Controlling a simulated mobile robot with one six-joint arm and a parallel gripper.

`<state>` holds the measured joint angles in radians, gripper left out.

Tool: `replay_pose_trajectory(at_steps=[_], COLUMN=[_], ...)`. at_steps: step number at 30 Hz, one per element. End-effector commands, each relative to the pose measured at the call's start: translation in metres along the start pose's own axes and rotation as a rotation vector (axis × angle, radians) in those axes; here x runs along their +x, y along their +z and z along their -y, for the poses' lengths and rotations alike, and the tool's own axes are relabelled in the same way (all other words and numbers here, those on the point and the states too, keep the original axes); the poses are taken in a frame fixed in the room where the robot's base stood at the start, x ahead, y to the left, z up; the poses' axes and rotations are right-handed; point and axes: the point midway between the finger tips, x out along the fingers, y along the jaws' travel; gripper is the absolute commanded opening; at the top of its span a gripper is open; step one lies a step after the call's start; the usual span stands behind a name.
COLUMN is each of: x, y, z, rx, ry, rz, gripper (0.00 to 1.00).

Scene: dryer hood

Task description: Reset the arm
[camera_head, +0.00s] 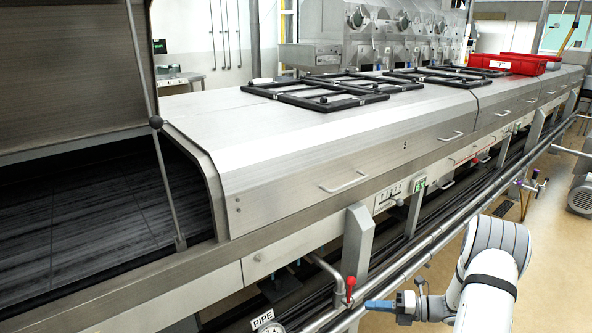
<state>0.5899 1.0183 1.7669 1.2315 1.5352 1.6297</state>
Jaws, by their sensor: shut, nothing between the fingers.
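My gripper (368,305) shows at the bottom of the head view, with blue fingers pointing left. It is shut and empty. My white arm comes in from the lower right corner and is bent, with its wrist low in front of the machine. The gripper is in front of the pipes along the machine's lower front, near a red-handled valve (350,288); I cannot tell the gap between them. The metal dryer hood (290,150) runs from left to back right, with handles on its sloped front.
At the left a hood section (65,60) stands raised over a dark bed (80,220), with a thin rod (160,160) at its edge. Black frames (315,93) and a red tray (510,64) lie on top. Floor (545,220) shows at the right, with a motor (583,195).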

Motion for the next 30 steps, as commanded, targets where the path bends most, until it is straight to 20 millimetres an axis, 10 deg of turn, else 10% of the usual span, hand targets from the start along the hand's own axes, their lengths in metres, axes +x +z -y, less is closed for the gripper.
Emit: replay_pose_trajectory(at_steps=[12,30], x=[0.039,0.014], y=[-0.052,-0.154], z=[-0.148,-0.278], rx=[-0.842,-2.059], ry=[-0.144,0.042], rz=[-0.576,-1.504], gripper=[0.0,0.0])
